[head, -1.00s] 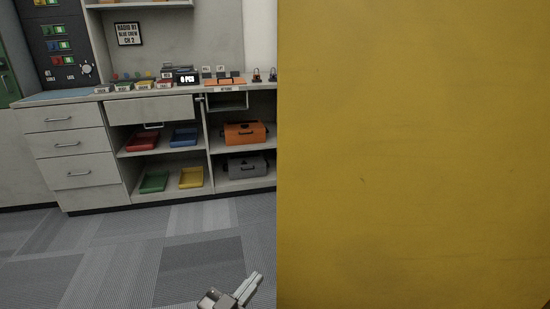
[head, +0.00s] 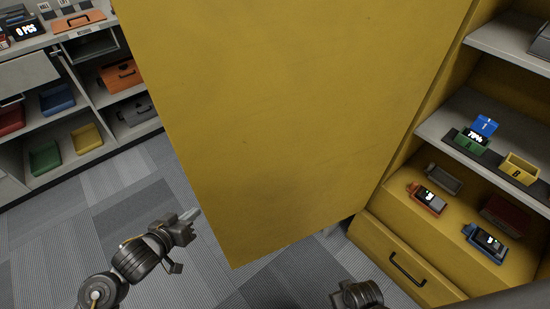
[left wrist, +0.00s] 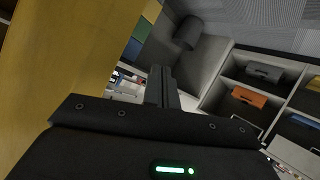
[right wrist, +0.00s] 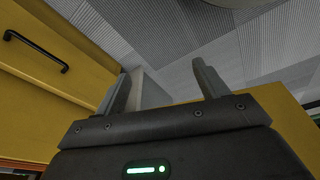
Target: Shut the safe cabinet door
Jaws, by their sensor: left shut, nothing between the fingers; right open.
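The yellow safe cabinet door (head: 300,110) stands wide open and fills the middle of the head view. Its right side meets the yellow cabinet (head: 455,75), whose shelves show at the right. My left gripper (head: 192,214) is shut and empty, just left of the door's free edge; I cannot tell whether it touches. In the left wrist view, its closed fingers (left wrist: 161,84) show with the yellow door (left wrist: 50,60) to their left. My right gripper (right wrist: 161,82) is open and empty, low near the cabinet's drawer (right wrist: 50,60); its fingers are not clear in the head view.
The cabinet holds a green bin (head: 471,141), a yellow bin (head: 519,169), an orange handheld device (head: 428,199) and a blue one (head: 484,242). A drawer with a black handle (head: 407,270) lies below. A grey shelf unit stands at the left. The carpet (head: 150,190) between is clear.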

